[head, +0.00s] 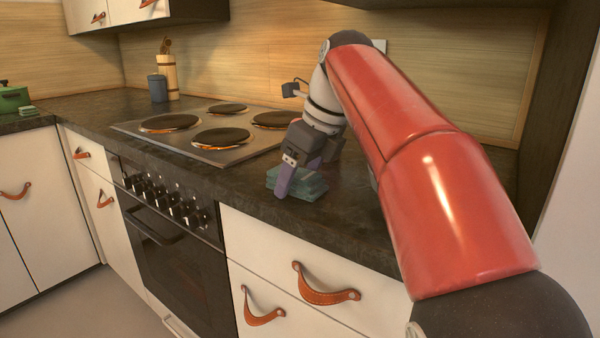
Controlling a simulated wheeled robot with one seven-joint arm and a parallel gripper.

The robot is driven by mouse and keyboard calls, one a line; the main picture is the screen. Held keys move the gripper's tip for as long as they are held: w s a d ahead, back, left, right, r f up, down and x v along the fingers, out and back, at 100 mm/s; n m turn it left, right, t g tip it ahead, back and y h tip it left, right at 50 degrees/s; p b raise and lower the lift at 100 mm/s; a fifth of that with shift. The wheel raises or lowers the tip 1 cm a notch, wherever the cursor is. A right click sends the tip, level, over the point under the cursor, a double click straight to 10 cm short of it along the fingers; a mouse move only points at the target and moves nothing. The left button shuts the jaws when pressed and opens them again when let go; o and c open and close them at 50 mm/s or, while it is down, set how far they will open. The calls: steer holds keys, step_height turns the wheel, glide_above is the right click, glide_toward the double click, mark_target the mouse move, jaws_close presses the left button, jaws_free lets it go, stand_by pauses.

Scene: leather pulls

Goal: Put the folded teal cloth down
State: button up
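The folded teal cloth (312,187) is a small layered stack at the counter's front part, right of the hob. It appears to rest on or just above the dark counter; the gap, if any, cannot be made out. My gripper (288,182) points down at the cloth, with one purple finger across its front left side. The other finger is hidden behind my gripper's body and the cloth, so whether the fingers grip it or stand loosely around it cannot be told.
The hob (220,135) with several dark plates lies left of my gripper. A wooden utensil holder (167,76) and a blue-grey canister (157,88) stand behind it. A green pot (12,98) and small folded green cloths (28,111) are far left. Drawers with leather pulls (325,297) are below.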

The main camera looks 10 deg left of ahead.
mark_target(313, 178)
steer(key=shift+d+r+p, duration=0.1)
steer(key=shift+r+p, duration=0.2)
steer(key=shift+r, duration=0.3)
steer(key=v, duration=0.7)
steer(key=shift+r, duration=0.15)
steer(key=shift+s, duration=0.15)
